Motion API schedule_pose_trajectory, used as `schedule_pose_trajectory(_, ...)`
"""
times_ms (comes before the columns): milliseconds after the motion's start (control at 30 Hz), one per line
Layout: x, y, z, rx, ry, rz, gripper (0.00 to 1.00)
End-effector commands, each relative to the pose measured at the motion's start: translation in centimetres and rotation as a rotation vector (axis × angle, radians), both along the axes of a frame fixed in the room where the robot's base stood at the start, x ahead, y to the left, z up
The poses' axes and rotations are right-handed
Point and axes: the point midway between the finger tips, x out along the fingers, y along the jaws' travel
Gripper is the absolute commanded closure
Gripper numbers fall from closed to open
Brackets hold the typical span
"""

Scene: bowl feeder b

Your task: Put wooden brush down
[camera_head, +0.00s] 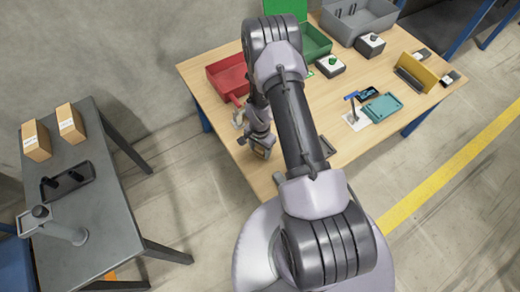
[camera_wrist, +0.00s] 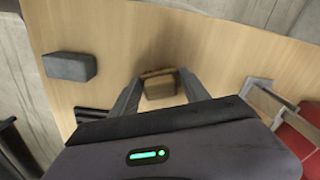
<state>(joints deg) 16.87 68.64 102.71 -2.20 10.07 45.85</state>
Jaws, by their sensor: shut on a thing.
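The wooden brush (camera_wrist: 159,86) is a small brown block between the two fingers of my gripper (camera_wrist: 160,82) in the wrist view. My gripper is shut on it, over the light wooden table (camera_wrist: 195,30). I cannot tell whether the brush touches the tabletop. In the head view my gripper (camera_head: 260,150) is low near the table's front left edge. The brush is mostly hidden or too small to make out there.
A red bin (camera_head: 228,76) stands behind my gripper, with a green bin (camera_head: 315,42) and a grey bin (camera_head: 362,20) farther back. A dark grey block (camera_wrist: 70,66) lies left of the brush in the wrist view. Bare tabletop surrounds the brush.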

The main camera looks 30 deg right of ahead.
Motion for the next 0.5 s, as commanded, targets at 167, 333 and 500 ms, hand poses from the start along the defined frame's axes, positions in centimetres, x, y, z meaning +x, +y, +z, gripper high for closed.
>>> schedule_pose_trajectory(167, -0.02, 0.00, -0.21, 0.000, 0.000, 0.000, 0.25)
schedule_pose_trajectory(333, -0.03, 0.00, -0.19, 0.000, 0.000, 0.000, 0.24)
schedule_pose_trajectory(500, -0.03, 0.00, 0.30, 0.000, 0.000, 0.000, 0.24)
